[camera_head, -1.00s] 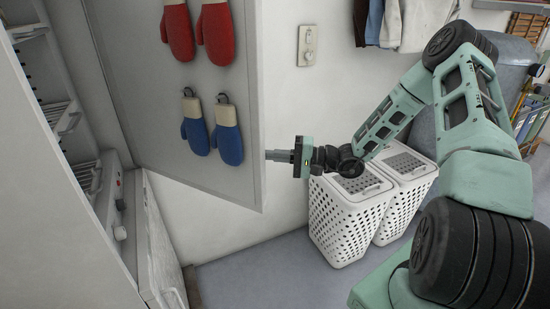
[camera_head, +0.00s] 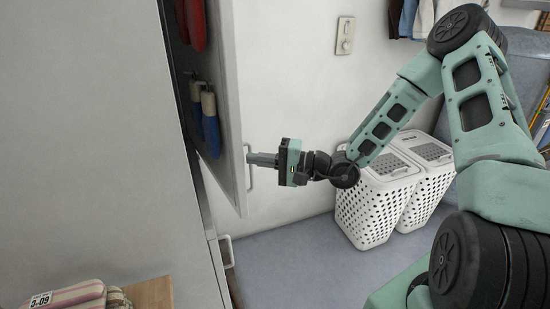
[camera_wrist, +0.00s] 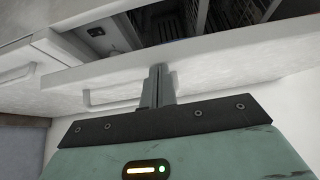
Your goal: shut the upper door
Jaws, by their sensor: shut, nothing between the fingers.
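The upper door (camera_head: 229,110) is a pale panel standing partly open from the tall cabinet, seen at a steep angle. Red mittens (camera_head: 190,22) and blue mittens (camera_head: 210,122) hang on its inner face. Its bar handle (camera_head: 249,167) is on the outer side near the free edge. My gripper (camera_head: 250,159) is shut and empty, with its fingertips at the door's outer face beside the handle. In the wrist view, the shut fingers (camera_wrist: 158,82) reach the door (camera_wrist: 220,58), with the handle (camera_wrist: 115,96) to their left. Exact contact is hard to tell.
The pale cabinet side (camera_head: 80,140) fills the left. A lower handle (camera_head: 226,251) sits below the door. White laundry baskets (camera_head: 372,205) stand on the floor behind my arm. Striped folded cloth (camera_head: 75,295) lies at bottom left. The floor (camera_head: 295,265) between is clear.

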